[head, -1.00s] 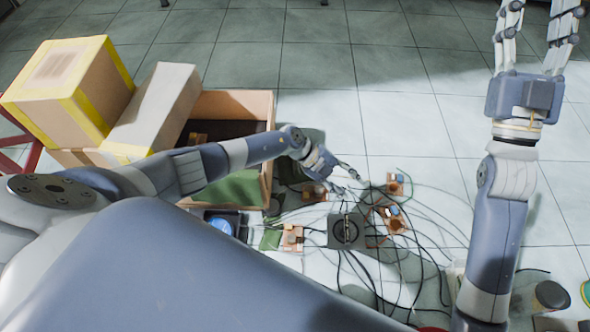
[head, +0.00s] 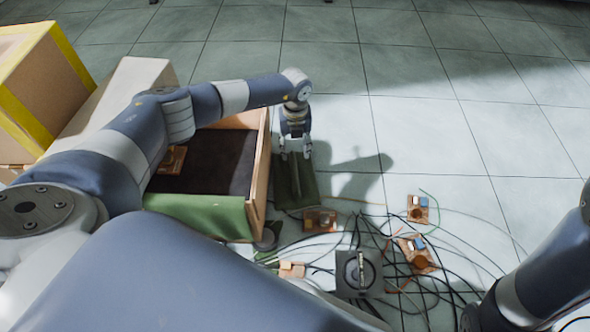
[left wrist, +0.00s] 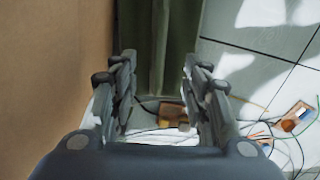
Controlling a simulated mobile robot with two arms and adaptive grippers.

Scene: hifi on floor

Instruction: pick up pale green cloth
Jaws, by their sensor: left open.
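My left gripper (head: 295,150) is open and empty, pointing down beside the right wall of the wooden crate (head: 260,180). Below it, a dull green piece (head: 306,188) lies on the floor against the crate. In the left wrist view this green piece (left wrist: 178,30) shows beyond and between the open fingers (left wrist: 158,62), with a ridge along it; no contact is visible. A lighter green cloth-like piece (head: 205,214) covers the crate's near side, partly hidden by my arm. I cannot tell for sure which green piece is the pale green cloth. My right gripper is out of view.
Cardboard boxes (head: 125,85) stand left of the crate. Small orange circuit boards (head: 417,209), a dark square fan-like unit (head: 358,271) and tangled thin cables lie on the tiles to the near right. The tiled floor (head: 440,130) beyond is clear.

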